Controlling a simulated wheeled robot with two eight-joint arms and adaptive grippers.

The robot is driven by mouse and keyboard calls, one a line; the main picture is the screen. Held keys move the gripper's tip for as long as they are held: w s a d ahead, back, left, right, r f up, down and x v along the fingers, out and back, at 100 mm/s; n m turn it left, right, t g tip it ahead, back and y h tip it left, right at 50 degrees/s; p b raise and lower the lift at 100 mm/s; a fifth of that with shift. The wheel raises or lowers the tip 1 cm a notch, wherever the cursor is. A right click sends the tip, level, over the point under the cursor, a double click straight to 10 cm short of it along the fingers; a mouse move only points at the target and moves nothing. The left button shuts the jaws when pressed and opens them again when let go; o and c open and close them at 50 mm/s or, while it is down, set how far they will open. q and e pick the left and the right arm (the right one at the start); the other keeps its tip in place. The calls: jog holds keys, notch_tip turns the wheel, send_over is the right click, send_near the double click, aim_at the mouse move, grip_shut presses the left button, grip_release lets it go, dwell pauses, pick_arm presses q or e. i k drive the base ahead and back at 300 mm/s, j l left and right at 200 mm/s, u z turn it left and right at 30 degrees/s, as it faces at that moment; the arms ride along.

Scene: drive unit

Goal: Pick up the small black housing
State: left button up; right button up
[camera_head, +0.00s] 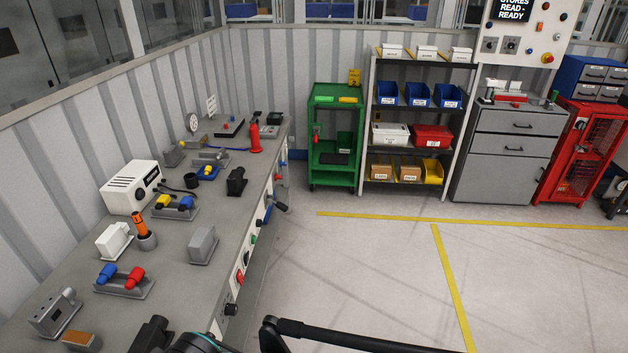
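A small black housing (236,181) stands on the grey workbench, near its right edge and about midway along it. It is dark, blocky and seems to have a raised part on one side. Another small black box (274,118) sits at the bench's far end; I cannot tell from the picture alone which one the task names. A further black shape (150,335) is cut off at the bottom edge, and I cannot tell what it is. Neither gripper can be made out; only dark parts with a teal ring, probably mine, show at the bottom edge. No gripper is seen near the housing.
The workbench (185,270) holds a white box (131,187), a grey block (203,245), a red-and-blue fixture (123,281) and a red tool (255,138). A dark bar (350,335) crosses the lower front. Floor right of the bench is clear; a green cart (335,135) stands beyond.

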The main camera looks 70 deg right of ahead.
aim_at(237, 183)
jog(key=z, duration=1.7)
jog(key=i+z, duration=0.1)
jog(key=i+l, duration=0.3)
jog(key=i, duration=0.15)
jog(key=i+l, duration=0.25)
jog(key=i, duration=0.25)
jog(key=i+l, duration=0.3)
jog(key=i, duration=0.15)
jog(key=i+l, duration=0.25)
jog(key=i, duration=0.2)
jog(key=i+l+u, duration=1)
jog(key=k+u, duration=0.2)
jog(key=i+l, duration=0.1)
